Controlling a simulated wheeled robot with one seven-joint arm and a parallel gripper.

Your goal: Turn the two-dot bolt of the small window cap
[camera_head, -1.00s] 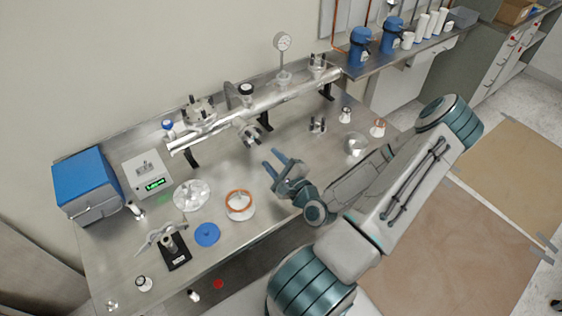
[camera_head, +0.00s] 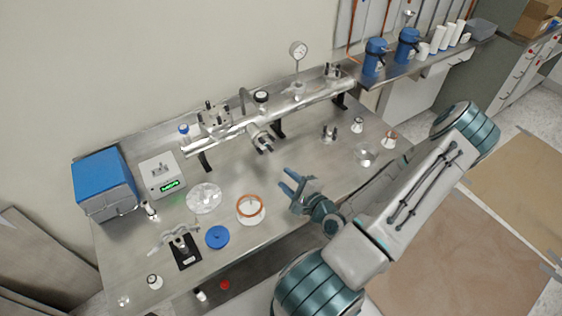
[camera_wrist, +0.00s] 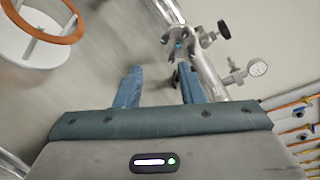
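A steel tube (camera_head: 285,111) runs along the back of the bench. A small bolted cap with dark bolts (camera_head: 262,140) is on its front side port. The port also shows in the wrist view (camera_wrist: 178,44), beyond my fingertips and apart from them, with a bluish spot in it. The dots on the bolts are too small to tell, so I cannot pick out the two-dot bolt. My gripper (camera_head: 288,182) is in front of the port, above the bench. Its two blue fingers (camera_wrist: 160,77) are apart with nothing between them.
A pressure gauge (camera_head: 298,50) and a black knob (camera_head: 261,96) stand up from the tube. A white piece with a copper ring (camera_head: 250,208), a blue disc (camera_head: 217,237) and a clear disc (camera_head: 204,198) lie left of my gripper. A bolted part (camera_head: 328,134) stands to the right.

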